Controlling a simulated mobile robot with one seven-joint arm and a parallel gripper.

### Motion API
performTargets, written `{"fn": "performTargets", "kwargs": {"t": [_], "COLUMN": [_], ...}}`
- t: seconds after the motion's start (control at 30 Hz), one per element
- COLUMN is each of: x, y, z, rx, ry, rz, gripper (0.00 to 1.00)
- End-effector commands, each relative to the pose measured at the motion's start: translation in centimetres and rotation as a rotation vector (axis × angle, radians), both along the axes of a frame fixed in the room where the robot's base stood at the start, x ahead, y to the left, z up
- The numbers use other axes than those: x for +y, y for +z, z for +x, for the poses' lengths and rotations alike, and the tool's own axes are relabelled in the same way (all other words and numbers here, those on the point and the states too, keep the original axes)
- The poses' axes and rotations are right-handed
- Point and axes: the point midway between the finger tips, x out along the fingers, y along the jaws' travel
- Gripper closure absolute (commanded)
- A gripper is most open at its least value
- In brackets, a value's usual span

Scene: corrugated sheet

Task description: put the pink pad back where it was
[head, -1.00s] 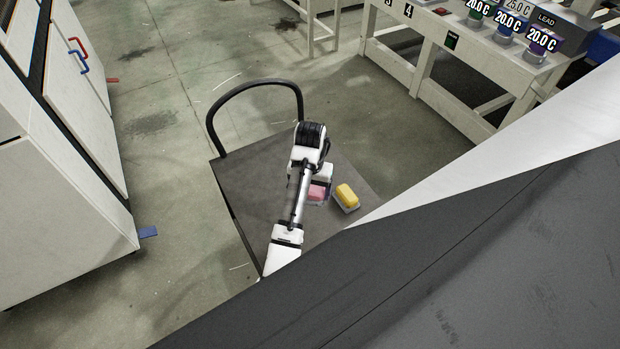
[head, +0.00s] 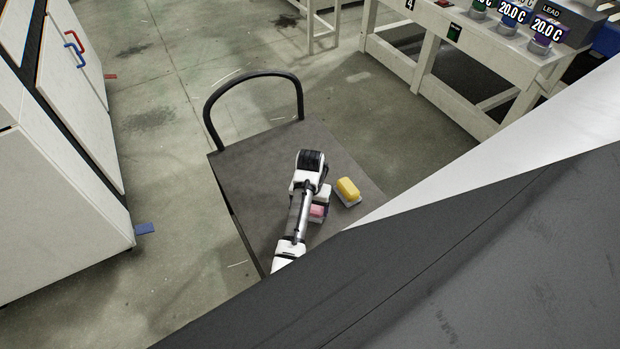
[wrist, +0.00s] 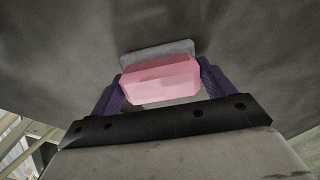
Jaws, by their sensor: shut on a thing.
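The pink pad (wrist: 160,80) sits between the two purple fingers of my gripper (wrist: 161,88) in the wrist view, with a finger against each end. My gripper is shut on it. A flat grey plate (wrist: 156,50) shows behind the pad in the wrist view; I cannot tell whether the pad touches it. In the head view the pink pad (head: 317,211) shows just right of my arm, over the dark cart top, and the fingers are hidden by my arm.
A yellow pad (head: 347,187) on a light base stands on the cart (head: 250,172), right of the pink pad. The cart's far left surface is bare, with a black handle (head: 252,84) behind. A white bench (head: 455,65) stands at the back right, cabinets (head: 65,170) at left.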

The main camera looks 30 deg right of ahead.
Motion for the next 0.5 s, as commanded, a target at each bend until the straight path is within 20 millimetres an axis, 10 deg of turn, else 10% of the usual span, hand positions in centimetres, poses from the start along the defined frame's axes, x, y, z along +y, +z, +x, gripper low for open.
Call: {"fn": "performTargets", "kwargs": {"t": [0.1, 0.13, 0.27, 0.5], "x": [0.02, 0.03, 0.03, 0.01], "y": [-0.08, -0.1, -0.09, 0.02], "z": [-0.02, -0.04, -0.04, -0.01], "rx": [0.001, 0.001, 0.001, 0.001], "ry": [0.0, 0.0, 0.0, 0.0], "rz": [0.001, 0.001, 0.001, 0.001], "gripper": [0.37, 0.18, 0.01, 0.0]}}
